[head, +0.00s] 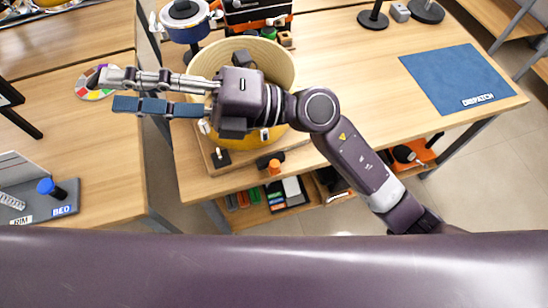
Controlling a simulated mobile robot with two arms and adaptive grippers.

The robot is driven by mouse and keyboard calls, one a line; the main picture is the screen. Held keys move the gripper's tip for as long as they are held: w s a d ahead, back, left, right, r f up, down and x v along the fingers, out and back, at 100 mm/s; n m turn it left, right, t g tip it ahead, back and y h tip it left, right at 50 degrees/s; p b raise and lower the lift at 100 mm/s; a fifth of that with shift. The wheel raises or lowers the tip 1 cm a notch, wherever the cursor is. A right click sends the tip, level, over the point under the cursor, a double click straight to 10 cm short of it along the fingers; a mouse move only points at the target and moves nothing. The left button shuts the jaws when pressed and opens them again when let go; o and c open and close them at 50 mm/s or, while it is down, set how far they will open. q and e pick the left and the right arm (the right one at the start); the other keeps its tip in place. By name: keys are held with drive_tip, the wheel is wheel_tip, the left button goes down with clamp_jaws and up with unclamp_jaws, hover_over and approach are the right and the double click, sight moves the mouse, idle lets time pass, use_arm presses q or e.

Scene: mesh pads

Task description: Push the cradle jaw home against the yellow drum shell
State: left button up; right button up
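The yellow drum shell (282,65) is a wide, open-topped round shell on a wooden base (240,165) at the front left of the middle table. My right gripper (118,91) reaches leftward across the shell's front, its wrist hiding part of the shell. Its two fingers are apart, with nothing seen between them, and the tips are left of the shell. Small black fittings (220,157) and a black piece with an orange knob (273,167) sit at the base's front. I cannot tell which piece is the cradle jaw; it may be partly hidden. My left gripper is not in view.
A blue and white drum (185,18) and a dark tool box (256,13) stand behind the shell. A blue dispatch mat (458,78) lies on the right; the tabletop between is clear. A colour wheel (95,84) lies on the left table. Bins (265,196) sit below.

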wheel_tip(320, 180, down, 6)
drive_tip(key=s+a+n+g+h, duration=0.2)
drive_tip(key=s+n+h, duration=0.1)
drive_tip(key=h, duration=0.1)
drive_tip(key=n+t+h, duration=0.1)
drive_tip(key=t+h, duration=0.3)
drive_tip(key=h, duration=1.3)
hover_over(274, 163)
wheel_tip(274, 163, down, 21)
drive_tip(key=shift+r, duration=0.1)
wheel_tip(274, 163, down, 8)
drive_tip(key=shift+r+p, duration=0.15)
drive_tip(key=shift+p, duration=0.8)
drive_tip(key=shift+c, duration=0.4)
clamp_jaws()
